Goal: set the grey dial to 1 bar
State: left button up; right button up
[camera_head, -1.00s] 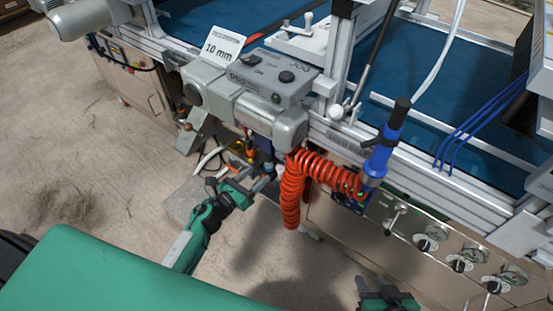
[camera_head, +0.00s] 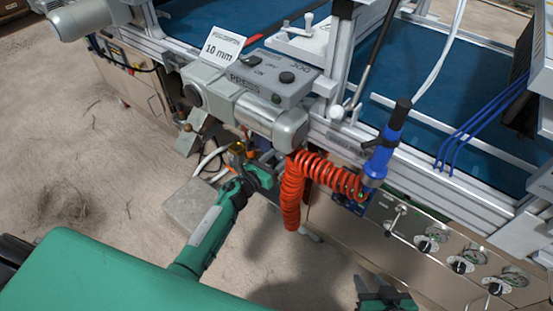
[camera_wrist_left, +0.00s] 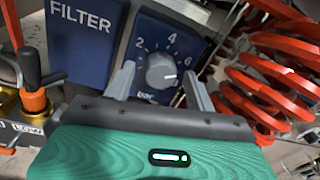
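The grey dial (camera_wrist_left: 158,72) sits on a blue panel (camera_wrist_left: 150,27) marked 2, 4, 6 and "bar" in the left wrist view. Its white mark points right, a little below the 6. My left gripper (camera_wrist_left: 160,80) is open, one finger at each side of the dial; I cannot tell whether they touch it. In the head view my left gripper (camera_head: 265,177) is under the grey press unit, left of the red coiled hose, and the dial is hidden there.
A blue FILTER block (camera_wrist_left: 85,40) stands left of the dial panel. A lever with an orange collar (camera_wrist_left: 33,85) is further left. The red coiled hose (camera_wrist_left: 275,80) hangs close on the right; it also shows in the head view (camera_head: 291,195). Several valves line the front panel (camera_head: 350,235).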

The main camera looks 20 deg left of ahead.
pick_arm(q)
jog(key=c, duration=0.9)
jog(key=shift+c, duration=0.2)
